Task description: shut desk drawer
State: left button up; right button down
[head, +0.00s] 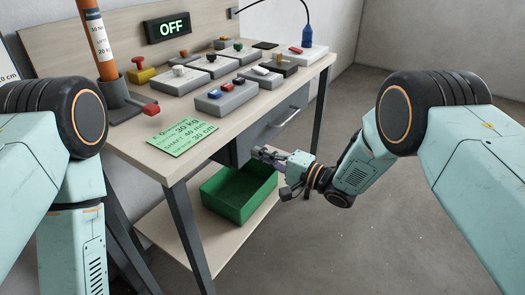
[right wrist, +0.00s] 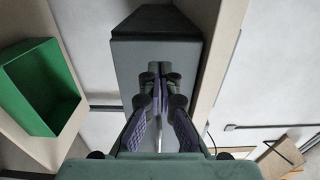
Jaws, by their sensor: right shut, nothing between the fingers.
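The desk drawer (head: 272,128) is a dark grey front with a bar handle (head: 288,117), under the desk's front edge. I cannot tell from this angle how far out it stands. My right gripper (head: 262,152) is just below and in front of the drawer's near end in the head view. In the right wrist view my right gripper (right wrist: 159,72) is shut and empty, its fingertips pointing at a dark grey panel (right wrist: 137,55). Whether they touch it is unclear. My left gripper is out of the frames.
The desk (head: 140,148) carries several button boxes, a lit OFF sign (head: 168,27), a green note (head: 181,138) and an orange tube (head: 97,40) in a holder. A green bin (head: 222,207) stands on the lower shelf (head: 160,222), beside my right gripper. Floor at right is clear.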

jog(key=p+v, duration=0.3)
jog(key=v, duration=0.8)
jog(key=s+d+f+n+g+h, duration=0.1)
jog(key=s+d+f+n+h, duration=0.25)
jog(key=s+f+h, duration=0.35)
jog(key=s+d+f+n+g+h, duration=0.15)
jog(key=s+d+f+h, duration=0.3)
jog(key=f, duration=0.45)
jog(key=s+d+f+g+h, duration=0.1)
jog(key=s+d+g, duration=0.1)
jog(key=s, duration=1.2)
jog(key=s+d+n+g+h, duration=0.1)
jog(key=s+g, duration=0.4)
jog(key=s, duration=0.9)
jog(key=shift+d+f+h, duration=0.4)
jog(key=shift+d+h, duration=0.35)
jog(key=shift+d, duration=0.35)
jog(key=shift+w+a+g, duration=0.1)
jog(key=shift+w+g, duration=0.05)
jog(key=shift+g, duration=0.1)
